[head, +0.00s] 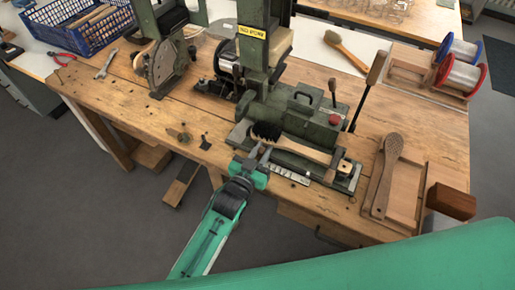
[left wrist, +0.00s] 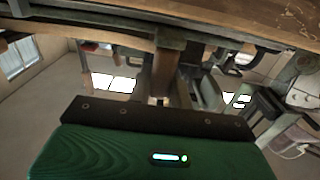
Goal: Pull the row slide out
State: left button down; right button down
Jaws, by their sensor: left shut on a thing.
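The green tufting machine (head: 300,125) stands on the wooden bench. What looks like the row slide (head: 318,174) is the low metal carriage along its front base. A wooden brush with dark bristles (head: 266,131) lies along it, bristle end at the left. My left gripper (head: 259,160) reaches up from the bench's front edge to the slide's left front end. It is shut on a small part there, seemingly the slide's grip, which its jaws mostly hide. The left wrist view shows my jaws (left wrist: 165,92) close below the bench edge, the held part unclear. My right gripper is not in view.
Wire spools (head: 458,68) stand at the back right. Pliers (head: 62,57), a wrench (head: 105,64) and a blue crate (head: 85,28) are at the left. Free floor lies before the bench.

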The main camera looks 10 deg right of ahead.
pick_arm(q)
jog(key=shift+s+d, duration=0.15)
jog(key=shift+d, duration=0.05)
jog(key=c, duration=1.3)
grip_release()
jog(key=b+v, duration=0.1)
jog(key=v, duration=1.3)
jog(key=shift+b, duration=0.4)
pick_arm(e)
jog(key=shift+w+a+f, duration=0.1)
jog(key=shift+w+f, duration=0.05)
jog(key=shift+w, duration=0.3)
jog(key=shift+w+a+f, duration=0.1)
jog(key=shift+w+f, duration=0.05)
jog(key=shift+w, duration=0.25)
pick_arm(q)
jog(key=shift+d, duration=0.1)
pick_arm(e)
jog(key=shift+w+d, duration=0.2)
